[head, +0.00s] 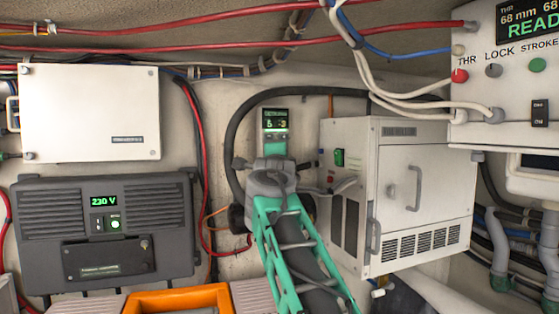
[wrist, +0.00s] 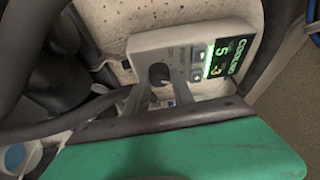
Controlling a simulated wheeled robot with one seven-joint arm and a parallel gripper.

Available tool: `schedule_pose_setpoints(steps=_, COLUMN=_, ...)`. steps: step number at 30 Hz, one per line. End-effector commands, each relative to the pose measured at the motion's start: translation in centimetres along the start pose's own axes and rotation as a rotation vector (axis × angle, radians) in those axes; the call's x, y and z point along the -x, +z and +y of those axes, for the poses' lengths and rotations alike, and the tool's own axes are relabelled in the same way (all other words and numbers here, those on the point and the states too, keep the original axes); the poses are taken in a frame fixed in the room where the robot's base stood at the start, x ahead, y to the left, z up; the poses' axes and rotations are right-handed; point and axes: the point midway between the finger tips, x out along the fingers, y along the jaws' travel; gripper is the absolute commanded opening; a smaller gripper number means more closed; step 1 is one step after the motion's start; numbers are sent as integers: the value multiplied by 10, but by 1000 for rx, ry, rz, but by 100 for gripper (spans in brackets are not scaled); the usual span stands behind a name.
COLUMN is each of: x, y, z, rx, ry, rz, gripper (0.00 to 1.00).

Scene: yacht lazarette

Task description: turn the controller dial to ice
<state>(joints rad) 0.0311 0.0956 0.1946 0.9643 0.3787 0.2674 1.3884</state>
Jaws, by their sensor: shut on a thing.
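The controller (wrist: 190,50) is a pale wall-mounted box with a lit green display (wrist: 222,58); its label looks like "COOLER", with a 5 and a -3. The dial (wrist: 158,73) is a small dark round knob on its face. My gripper (wrist: 158,92) has its grey fingers at the dial, shut on it. I cannot read the dial's markings or pointer. In the head view the controller's display (head: 275,119) shows above my arm's end, which hides the dial and fingers.
A white metal cabinet with handles (head: 425,190) stands close on the right. A dark inverter panel (head: 100,230) reading 230 V is at left, below a white box (head: 90,110). A thick black hose (head: 240,130) loops around the controller. Red cables (head: 200,130) hang to its left.

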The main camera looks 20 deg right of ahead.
Motion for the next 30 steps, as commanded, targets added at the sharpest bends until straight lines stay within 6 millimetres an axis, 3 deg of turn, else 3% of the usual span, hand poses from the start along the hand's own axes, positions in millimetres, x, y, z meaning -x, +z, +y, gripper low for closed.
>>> schedule_pose_setpoints(steps=14, x=0, y=0, z=0, rx=-15, ry=6, rz=-1, gripper=0)
schedule_pose_setpoints(steps=15, x=0, y=0, z=0, rx=-15, ry=6, rz=-1, gripper=30)
schedule_pose_setpoints(steps=23, x=0, y=0, z=0, rx=-15, ry=6, rz=-1, gripper=51)
schedule_pose_setpoints(steps=30, x=1, y=0, z=0, rx=-15, ry=6, rz=0, gripper=51)
